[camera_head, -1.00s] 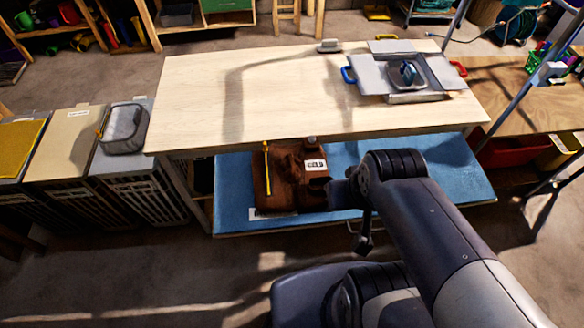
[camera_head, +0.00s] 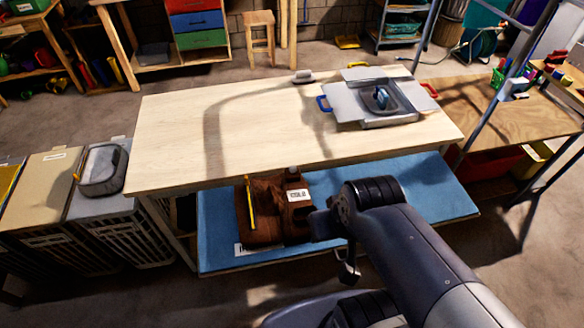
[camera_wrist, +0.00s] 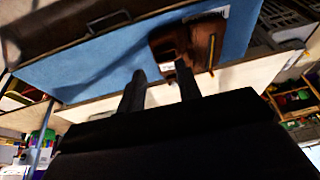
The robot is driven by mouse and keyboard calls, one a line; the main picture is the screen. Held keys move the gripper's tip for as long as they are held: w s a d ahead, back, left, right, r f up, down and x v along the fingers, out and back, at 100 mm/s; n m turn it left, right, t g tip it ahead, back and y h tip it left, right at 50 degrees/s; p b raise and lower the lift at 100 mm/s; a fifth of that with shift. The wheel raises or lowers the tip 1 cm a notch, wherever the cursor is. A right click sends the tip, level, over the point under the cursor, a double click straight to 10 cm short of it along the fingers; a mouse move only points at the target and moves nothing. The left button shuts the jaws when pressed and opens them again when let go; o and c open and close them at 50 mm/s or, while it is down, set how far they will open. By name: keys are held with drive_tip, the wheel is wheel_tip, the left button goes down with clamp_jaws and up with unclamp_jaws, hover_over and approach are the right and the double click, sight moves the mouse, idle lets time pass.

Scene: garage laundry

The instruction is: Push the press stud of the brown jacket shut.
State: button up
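The brown jacket (camera_head: 268,222) lies folded on the blue lower shelf (camera_head: 400,200) under the table, partly beneath the tabletop's front edge. A yellow strip and a white label show on it. Its press stud is too small to make out. In the wrist view the jacket (camera_wrist: 203,40) lies past my fingertips, on the blue surface. My gripper (camera_wrist: 161,73) is open and empty, its two dark fingers apart. In the head view my arm stands to the right of the jacket and the gripper's fingers are hard to make out.
The wooden tabletop (camera_head: 260,130) overhangs the shelf. A grey tray-like box (camera_head: 385,108) with an iron-like object stands on its right. Bins with a grey basket (camera_head: 103,170) stand at left. A metal post (camera_head: 495,95) and wooden bench (camera_head: 510,105) are at right.

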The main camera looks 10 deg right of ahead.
drive_tip(key=shift+c, duration=0.2)
clamp_jaws()
idle(1.4)
